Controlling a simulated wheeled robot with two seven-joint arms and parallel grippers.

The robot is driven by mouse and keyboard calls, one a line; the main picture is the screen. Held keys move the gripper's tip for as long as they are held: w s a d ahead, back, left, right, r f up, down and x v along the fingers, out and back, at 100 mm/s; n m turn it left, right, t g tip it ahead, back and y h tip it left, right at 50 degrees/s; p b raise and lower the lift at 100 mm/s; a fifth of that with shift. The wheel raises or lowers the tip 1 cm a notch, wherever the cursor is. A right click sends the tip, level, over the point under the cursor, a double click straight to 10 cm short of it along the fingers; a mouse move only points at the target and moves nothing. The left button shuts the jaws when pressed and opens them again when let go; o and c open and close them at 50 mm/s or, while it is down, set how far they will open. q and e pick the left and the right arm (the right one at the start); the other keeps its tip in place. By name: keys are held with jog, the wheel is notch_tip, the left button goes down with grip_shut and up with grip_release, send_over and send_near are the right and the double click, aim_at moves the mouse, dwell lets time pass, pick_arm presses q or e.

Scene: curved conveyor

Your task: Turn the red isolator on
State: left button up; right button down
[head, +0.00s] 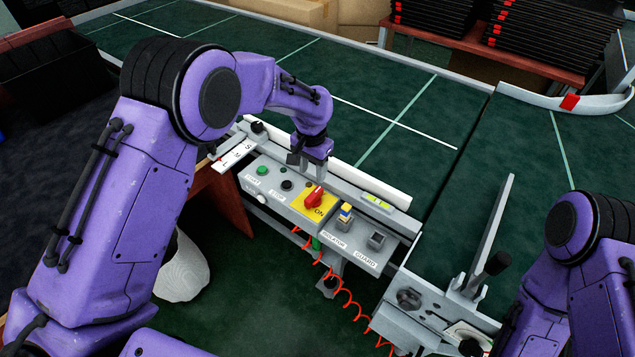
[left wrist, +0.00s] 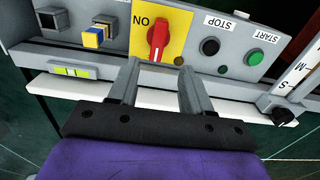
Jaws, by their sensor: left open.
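The red isolator (head: 314,197) is a red rotary knob on a yellow plate (head: 299,205) marked ON, on the grey control panel (head: 327,232). In the left wrist view the red knob (left wrist: 158,41) stands roughly upright in the picture, with the ON label beside it. My left gripper (head: 304,172) is over the panel's back edge, just behind the knob. Its two fingers (left wrist: 157,75) are apart and point toward the knob, with nothing between them. I cannot tell whether a finger touches the knob. My right arm (head: 585,250) shows at the right; its gripper is out of view.
A green START button (head: 262,171) and a black STOP button (head: 286,185) sit left of the isolator. A blue-and-yellow switch (head: 345,214) and a guard socket (head: 376,240) sit right. A coiled red cable (head: 345,295) hangs in front. A grey upright fence (head: 488,235) stands right.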

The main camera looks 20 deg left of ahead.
aim_at(314, 194)
pick_arm(q)
jog(key=f+p, duration=0.1)
jog(key=f, duration=0.8)
jog(key=shift+d+f+p, duration=0.2)
jog(key=shift+f+p, duration=0.1)
jog(key=shift+p, duration=0.1)
jog(key=shift+a+f, duration=0.1)
jog(key=shift+f, duration=0.3)
grip_shut()
